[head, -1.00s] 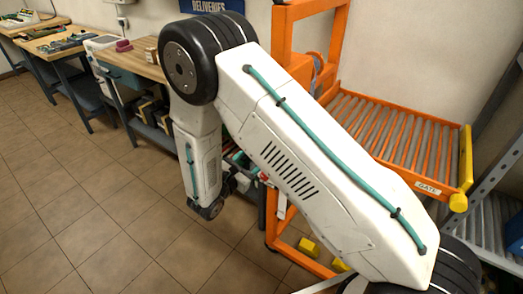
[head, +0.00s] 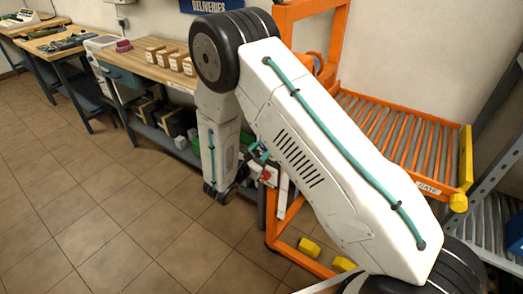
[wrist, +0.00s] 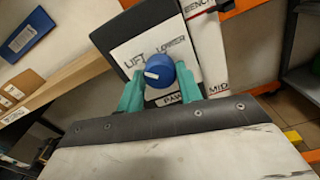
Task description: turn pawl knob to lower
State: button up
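The pawl knob (wrist: 159,71) is round and blue with a white pointer mark, in the wrist view. It sits on a white panel (wrist: 125,50) lettered LIFT at upper left and LOWER at upper right, with a partly covered PAWL label below. The pointer mark lies on the knob's left side, towards LIFT. My gripper (wrist: 160,83) has its two teal fingers on either side of the knob, standing apart and open; I see no clear grip on it. In the head view my own arm hides the knob and the fingers.
An orange frame with a roller gate (head: 400,140) stands to the right of my arm. A workbench (head: 150,68) with small boxes is behind on the left. Yellow blocks (head: 309,247) are low by the frame. The tiled floor at left is clear.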

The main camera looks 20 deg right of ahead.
jog(key=shift+m, duration=0.4)
jog(key=m, duration=0.3)
jog(key=shift+m, duration=0.4)
jog(key=m, duration=1.3)
jog(key=shift+f+m, duration=0.1)
jog(key=shift+m, duration=0.2)
jog(key=o, duration=1)
